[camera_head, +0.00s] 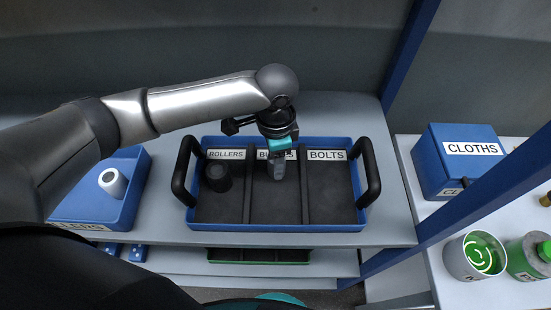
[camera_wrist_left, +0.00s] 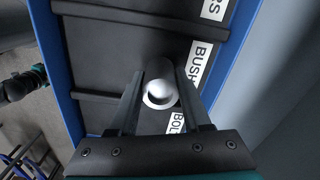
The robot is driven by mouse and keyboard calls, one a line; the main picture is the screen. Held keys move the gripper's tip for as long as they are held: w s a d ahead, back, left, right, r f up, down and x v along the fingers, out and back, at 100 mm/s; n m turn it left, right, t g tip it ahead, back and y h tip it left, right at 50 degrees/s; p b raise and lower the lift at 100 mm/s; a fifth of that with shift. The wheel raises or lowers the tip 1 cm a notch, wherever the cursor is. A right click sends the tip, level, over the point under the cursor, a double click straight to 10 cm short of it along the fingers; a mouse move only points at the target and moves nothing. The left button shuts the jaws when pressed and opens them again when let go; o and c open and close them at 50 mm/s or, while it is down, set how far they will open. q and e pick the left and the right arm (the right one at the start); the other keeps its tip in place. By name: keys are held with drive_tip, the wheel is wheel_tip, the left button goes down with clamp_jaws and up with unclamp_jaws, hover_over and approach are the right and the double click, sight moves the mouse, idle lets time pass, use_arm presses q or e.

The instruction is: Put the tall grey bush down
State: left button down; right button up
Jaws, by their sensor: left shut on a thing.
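My left gripper (camera_head: 279,155) points down over the compartment, shut on the upper part of the bush. In the left wrist view, the round end of the bush (camera_wrist_left: 160,94) sits between the two fingers. I cannot tell whether its bottom touches the tray floor. My right gripper is not clearly seen.
A dark roller-like cylinder (camera_head: 217,177) stands in the left compartment, labelled ROLLERS. The right compartment, labelled BOLTS, looks empty. Black handles rise at both tray ends. A blue bin (camera_head: 128,208) with a white cylinder is left. A CLOTHS box (camera_head: 459,180) and cans (camera_head: 475,257) are right.

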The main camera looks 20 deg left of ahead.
use_arm(q)
drive_tip(key=shift+f, duration=0.1)
drive_tip(key=shift+c, duration=1.8)
unclamp_jaws()
wheel_tip(320, 180, up, 12)
drive_tip(key=shift+r+p, duration=0.2)
drive_tip(key=shift+p, duration=0.1)
